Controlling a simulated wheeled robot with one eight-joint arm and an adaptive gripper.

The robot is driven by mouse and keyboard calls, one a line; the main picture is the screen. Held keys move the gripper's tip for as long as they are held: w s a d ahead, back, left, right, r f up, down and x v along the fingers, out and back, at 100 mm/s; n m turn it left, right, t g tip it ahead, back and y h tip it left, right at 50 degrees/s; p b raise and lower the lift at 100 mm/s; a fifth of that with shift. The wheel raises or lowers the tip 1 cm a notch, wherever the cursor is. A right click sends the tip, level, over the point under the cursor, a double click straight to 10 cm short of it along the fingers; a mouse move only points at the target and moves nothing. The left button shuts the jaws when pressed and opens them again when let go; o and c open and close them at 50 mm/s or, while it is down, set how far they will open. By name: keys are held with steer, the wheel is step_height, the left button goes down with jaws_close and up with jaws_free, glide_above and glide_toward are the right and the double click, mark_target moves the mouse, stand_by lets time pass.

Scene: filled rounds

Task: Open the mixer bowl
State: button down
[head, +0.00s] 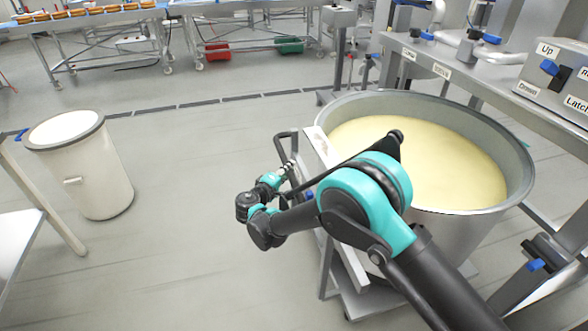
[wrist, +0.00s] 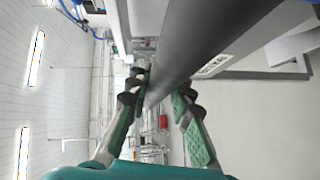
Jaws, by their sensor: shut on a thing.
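The mixer bowl (head: 520,190) is a large round steel bowl of pale yellow mix. It stands in a wheeled frame under the machine at the right in the head view. A dark bar handle (head: 284,140) sticks out on the frame's left side, by a pale labelled panel. My gripper (head: 289,169) is at this handle, left of the bowl. In the wrist view, the fingers of my gripper (wrist: 160,92) are shut around a thick dark bar (wrist: 215,50), which runs up to the right. My arm hides part of the bowl's near side and frame.
A pale round bin (head: 90,170) stands on the floor at the left, near a table corner (head: 20,235). The machine's control box (head: 555,75) has labels and blue-tipped levers.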

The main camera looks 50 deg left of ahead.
steer(key=c, duration=1.3)
jaws_free()
steer(key=v, duration=1.2)
steer(key=shift+f, duration=0.1)
